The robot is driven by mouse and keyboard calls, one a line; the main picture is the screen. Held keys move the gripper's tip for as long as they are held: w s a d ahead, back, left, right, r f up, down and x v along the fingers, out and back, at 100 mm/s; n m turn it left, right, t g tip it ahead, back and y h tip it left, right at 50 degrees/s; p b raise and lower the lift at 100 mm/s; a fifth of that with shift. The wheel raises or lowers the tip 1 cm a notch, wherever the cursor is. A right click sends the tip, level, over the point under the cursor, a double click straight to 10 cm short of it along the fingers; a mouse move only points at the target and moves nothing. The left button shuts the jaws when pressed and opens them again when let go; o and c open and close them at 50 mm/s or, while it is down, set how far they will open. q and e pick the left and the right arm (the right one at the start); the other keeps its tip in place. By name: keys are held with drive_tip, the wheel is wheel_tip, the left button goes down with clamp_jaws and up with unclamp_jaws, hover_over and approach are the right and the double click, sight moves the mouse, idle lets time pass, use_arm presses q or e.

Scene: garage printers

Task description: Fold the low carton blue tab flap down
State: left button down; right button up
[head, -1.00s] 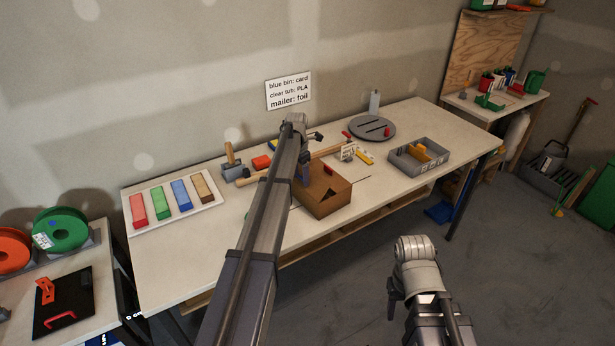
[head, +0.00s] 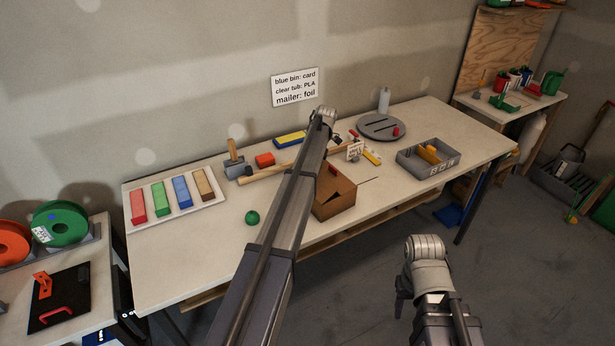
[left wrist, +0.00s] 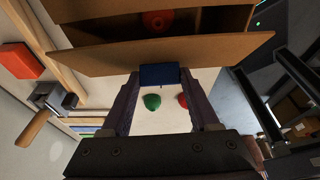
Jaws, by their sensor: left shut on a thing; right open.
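The low brown carton (head: 336,203) stands on the workbench, partly hidden by my left arm. In the left wrist view its cardboard flap (left wrist: 110,57) spans the upper picture, with the blue tab (left wrist: 160,75) at its near edge. My left gripper (left wrist: 160,80) is shut on the blue tab, a finger on each side. The carton's inside shows beyond the flap, with a round red thing (left wrist: 157,20) in it. In the head view my left gripper is hidden behind its arm. My right gripper (head: 402,288) is open, away from the carton in front of the bench; its fingers show poorly.
A green ball (head: 252,217) lies left of the carton. A mallet (head: 265,175) lies behind it. A tray of coloured blocks (head: 215,204) is at left; a grey bin (head: 413,170) and round grey plate (head: 372,128) are at right. The front left of the bench (head: 180,265) is clear.

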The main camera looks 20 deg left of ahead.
use_arm(q)
drive_tip(key=shift+w+f+g, duration=0.1)
drive_tip(key=shift+w+g, duration=0.1)
drive_tip(key=shift+g, duration=0.2)
drive_tip(key=shift+c, duration=0.6)
unclamp_jaws()
drive_tip(key=p+v, duration=0.7)
drive_tip(key=v, duration=0.1)
drive_tip(key=shift+s+d, duration=0.1)
drive_tip(key=shift+d, duration=0.1)
drive_tip(key=shift+f, duration=0.1)
